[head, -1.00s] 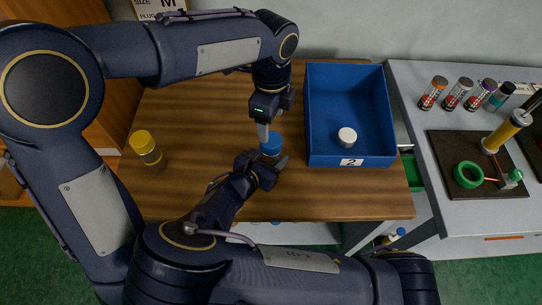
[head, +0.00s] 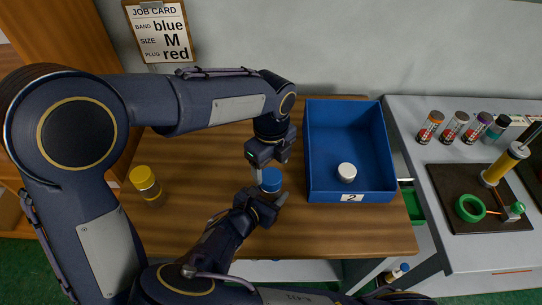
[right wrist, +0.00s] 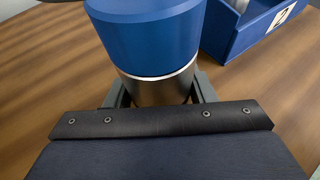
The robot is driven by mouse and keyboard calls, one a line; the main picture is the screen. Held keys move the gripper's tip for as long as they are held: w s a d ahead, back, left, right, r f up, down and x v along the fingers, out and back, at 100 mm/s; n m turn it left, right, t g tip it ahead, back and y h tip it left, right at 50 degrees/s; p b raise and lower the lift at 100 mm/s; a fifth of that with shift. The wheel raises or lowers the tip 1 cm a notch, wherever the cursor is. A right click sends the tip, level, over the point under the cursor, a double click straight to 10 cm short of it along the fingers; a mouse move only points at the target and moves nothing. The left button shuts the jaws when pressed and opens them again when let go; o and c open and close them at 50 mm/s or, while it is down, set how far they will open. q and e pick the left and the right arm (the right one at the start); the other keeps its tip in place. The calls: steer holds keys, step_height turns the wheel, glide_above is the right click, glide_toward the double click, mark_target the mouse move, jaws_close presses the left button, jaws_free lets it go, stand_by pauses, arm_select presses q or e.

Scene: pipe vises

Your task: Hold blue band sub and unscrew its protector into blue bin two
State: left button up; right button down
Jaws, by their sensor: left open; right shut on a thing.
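The blue band sub (head: 270,180) stands on the wooden table, left of the bin. In the right wrist view its wide blue upper part (right wrist: 150,38) sits on a bare metal body (right wrist: 158,88). My right gripper (head: 272,204) is shut on that metal body, below the blue part. My left gripper (head: 259,172) is open and empty, close above and left of the sub's top, pointing down. Blue bin two (head: 352,197) stands to the right, marked "2". A white round cap (head: 347,172) lies in it.
A yellow-topped sub (head: 146,182) stands on the table at left. A job card (head: 160,32) on the wall reads blue, M, red. A grey bench (head: 462,255) at right holds several small canisters, a dark mat and a green ring (head: 470,208). The middle left of the table is clear.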

mark_target(271, 175)
arm_select(q)
steer(key=shift+f, duration=2.4)
steer(key=c, duration=1)
steer(key=n, duration=0.3)
steer(key=o, duration=1.1)
